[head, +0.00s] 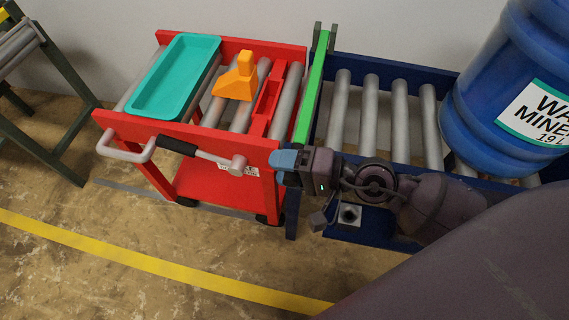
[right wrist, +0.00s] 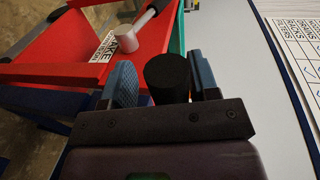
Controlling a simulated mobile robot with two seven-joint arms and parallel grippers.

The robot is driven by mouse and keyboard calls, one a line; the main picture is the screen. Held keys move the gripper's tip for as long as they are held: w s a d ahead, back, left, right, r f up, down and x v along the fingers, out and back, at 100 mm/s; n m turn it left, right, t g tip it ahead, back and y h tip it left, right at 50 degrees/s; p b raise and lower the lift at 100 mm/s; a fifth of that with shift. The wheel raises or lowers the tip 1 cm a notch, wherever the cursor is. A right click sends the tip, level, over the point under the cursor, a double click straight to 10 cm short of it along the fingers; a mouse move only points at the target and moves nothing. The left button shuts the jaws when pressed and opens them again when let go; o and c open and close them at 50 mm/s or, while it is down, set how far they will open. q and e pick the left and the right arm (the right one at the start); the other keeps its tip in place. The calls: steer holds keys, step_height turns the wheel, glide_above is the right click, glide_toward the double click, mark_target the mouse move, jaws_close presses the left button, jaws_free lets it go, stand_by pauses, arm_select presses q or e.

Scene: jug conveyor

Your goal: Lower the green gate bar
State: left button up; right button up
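The green gate bar (head: 310,90) runs across the end of the blue conveyor, beside the red cart. Its far end sits at a dark green post pair (head: 332,39), and it looks roughly level, though its height is hard to judge. My right gripper (head: 285,160) is at the bar's near end. In the right wrist view, a black round handle (right wrist: 167,78) stands between the two blue fingers of my right gripper (right wrist: 163,82). A narrow gap shows on the handle's left side, so the fingers look open around it. My left gripper is not in view.
The red cart (head: 215,134) carries a teal tray (head: 170,80) and an orange wedge-shaped piece (head: 237,80) on rollers. A large blue water jug (head: 475,120) stands on the blue conveyor (head: 400,72) at right. Floor is free in front.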

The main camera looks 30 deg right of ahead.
steer(key=shift+r, duration=0.15)
arm_select(q)
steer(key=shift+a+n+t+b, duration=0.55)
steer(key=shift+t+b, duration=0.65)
steer(key=shift+b, duration=1.5)
arm_select(e)
steer(key=v, duration=1)
steer(key=shift+s+d, duration=0.3)
